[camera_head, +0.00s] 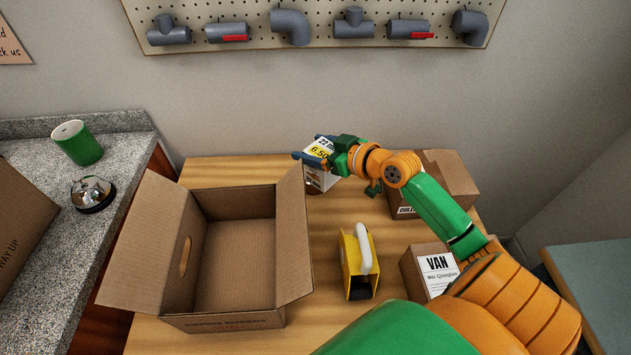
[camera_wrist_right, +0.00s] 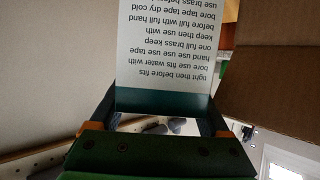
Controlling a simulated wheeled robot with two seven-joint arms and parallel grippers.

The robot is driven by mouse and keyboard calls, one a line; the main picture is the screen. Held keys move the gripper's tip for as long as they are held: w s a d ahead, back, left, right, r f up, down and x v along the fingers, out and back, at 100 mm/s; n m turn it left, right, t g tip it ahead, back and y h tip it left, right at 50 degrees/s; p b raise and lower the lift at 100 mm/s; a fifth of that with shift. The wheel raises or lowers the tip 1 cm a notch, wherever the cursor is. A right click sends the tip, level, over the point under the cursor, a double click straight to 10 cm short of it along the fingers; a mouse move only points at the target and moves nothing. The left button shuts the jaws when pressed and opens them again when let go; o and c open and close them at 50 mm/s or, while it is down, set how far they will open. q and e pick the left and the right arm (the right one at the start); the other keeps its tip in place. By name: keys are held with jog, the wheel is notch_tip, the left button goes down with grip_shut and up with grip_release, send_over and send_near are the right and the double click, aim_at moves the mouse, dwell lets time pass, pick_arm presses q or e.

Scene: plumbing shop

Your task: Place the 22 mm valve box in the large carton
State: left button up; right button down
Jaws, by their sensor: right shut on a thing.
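The 22 mm valve box (camera_head: 318,176) is a small white box with a "22 mm" and yellow "6.50" label on top. My right gripper (camera_head: 323,158) is shut on it, to the right of the large carton's far right corner. In the right wrist view the box (camera_wrist_right: 165,50) shows a printed white face with a dark green band, between the fingers of my right gripper (camera_wrist_right: 165,122). I cannot tell whether the box touches the table. The large carton (camera_head: 222,322) stands open and empty on the table, flaps spread. My left gripper is out of view.
A yellow tape dispenser-like item (camera_head: 359,262) with a white handle stands right of the carton. A "VAN" box (camera_head: 432,270) and another brown box (camera_head: 447,175) stand further right.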

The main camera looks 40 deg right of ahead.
notch_tip(320, 180, down, 12)
jog(key=b, duration=0.3)
jog(key=shift+s+r, duration=0.1)
jog(key=shift+s, duration=0.05)
jog(key=shift+s+r, duration=0.1)
grip_release()
